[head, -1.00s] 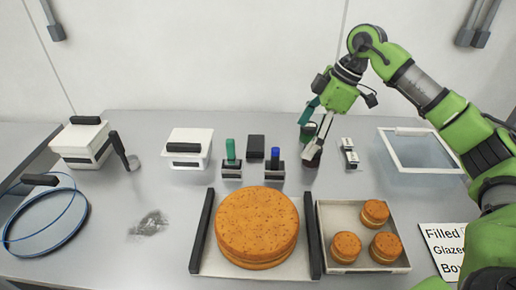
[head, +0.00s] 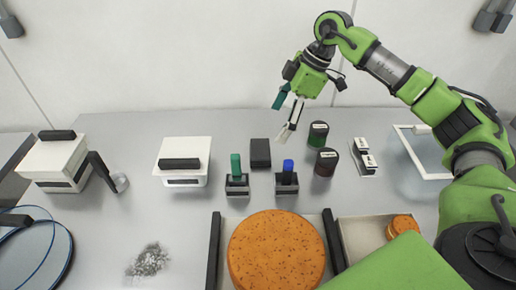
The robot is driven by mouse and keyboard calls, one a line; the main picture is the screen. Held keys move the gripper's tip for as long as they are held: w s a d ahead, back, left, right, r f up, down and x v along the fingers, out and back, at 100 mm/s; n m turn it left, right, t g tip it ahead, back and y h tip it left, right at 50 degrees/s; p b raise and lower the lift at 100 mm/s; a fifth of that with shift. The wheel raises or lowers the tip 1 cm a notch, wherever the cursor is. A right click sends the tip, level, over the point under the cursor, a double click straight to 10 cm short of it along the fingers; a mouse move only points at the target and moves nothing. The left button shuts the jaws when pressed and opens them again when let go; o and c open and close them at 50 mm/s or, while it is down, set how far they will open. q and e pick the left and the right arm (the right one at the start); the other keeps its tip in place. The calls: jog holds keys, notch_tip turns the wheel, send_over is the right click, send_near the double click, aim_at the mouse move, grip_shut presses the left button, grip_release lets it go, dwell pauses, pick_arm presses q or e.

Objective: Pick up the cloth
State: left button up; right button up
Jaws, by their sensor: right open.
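No thing in the head view is plainly a cloth. A grey, mottled, irregular patch (head: 148,260) lies flat on the table at the lower left; I cannot tell if it is cloth or loose crumbs. A small dark flat-topped block (head: 260,153) stands near the table's middle; its material is unclear. My right gripper (head: 281,122) is open and empty, above and behind the blue-handled stamp, with one teal and one pale finger. My left gripper is out of view.
Two dark jars (head: 326,162) stand right of the gripper. Green-handled (head: 236,175) and blue-handled (head: 287,178) holders stand in front. A large round cake (head: 276,250) sits between black bars. White boxes (head: 184,160) are at left. My right arm covers part of the pastry tray (head: 358,238).

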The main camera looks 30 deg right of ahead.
aim_at(261, 150)
jog(key=x, duration=0.4)
jog(key=shift+s+a+f, duration=0.1)
jog(key=shift+a+f, duration=0.05)
jog(key=shift+f, duration=0.05)
jog(key=shift+w+a+f, duration=0.1)
jog(key=shift+w+f, duration=0.1)
jog(key=shift+f, duration=0.1)
jog(key=shift+f+p, duration=0.2)
jog(key=shift+p, duration=0.1)
jog(key=x, duration=0.2)
jog(key=p+x, duration=0.1)
jog(key=x, duration=0.1)
jog(key=shift+s+a+f, duration=0.1)
jog(key=shift+s+a, duration=0.1)
jog(key=shift+a, duration=0.25)
jog(key=shift+w+f, duration=0.1)
jog(key=shift+f, duration=0.15)
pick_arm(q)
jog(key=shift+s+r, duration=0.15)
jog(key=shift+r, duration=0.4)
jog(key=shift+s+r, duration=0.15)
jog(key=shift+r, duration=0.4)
pick_arm(e)
jog(key=shift+c, duration=1.2)
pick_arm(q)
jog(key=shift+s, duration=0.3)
pick_arm(e)
jog(key=c, duration=0.9)
